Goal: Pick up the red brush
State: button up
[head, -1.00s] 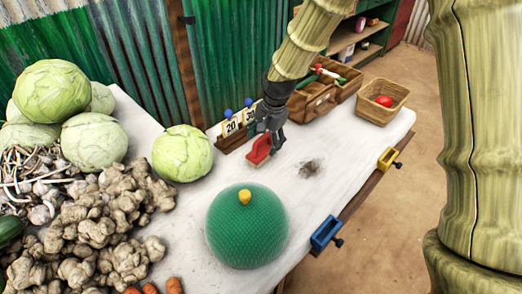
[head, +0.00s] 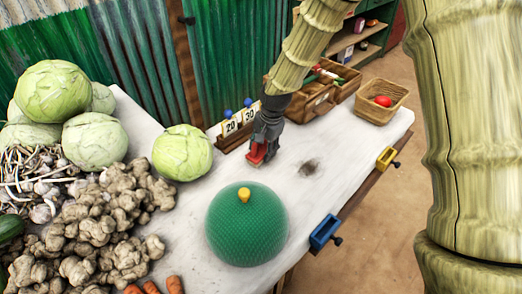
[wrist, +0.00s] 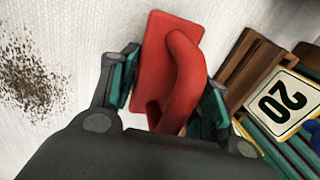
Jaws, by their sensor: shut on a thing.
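The red brush (head: 257,152) is at the table's far side, in front of the number cards. In the wrist view the red brush (wrist: 165,65) shows a flat red back with a curved red handle. My gripper (head: 262,145) is shut on it, with a teal-padded finger on each side in the wrist view (wrist: 168,92). In the head view my gripper hides part of the brush. I cannot tell whether the brush touches the table.
A dark speckled patch (head: 309,167) lies on the white table (head: 340,185) to the right. Number cards (head: 240,120) stand close behind. A green mesh dome (head: 246,225) is in front, a cabbage (head: 182,153) to the left. A wooden box (head: 318,100) and a basket (head: 382,102) stand behind right.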

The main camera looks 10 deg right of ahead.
notch_tip(320, 180, up, 10)
dwell(0.7)
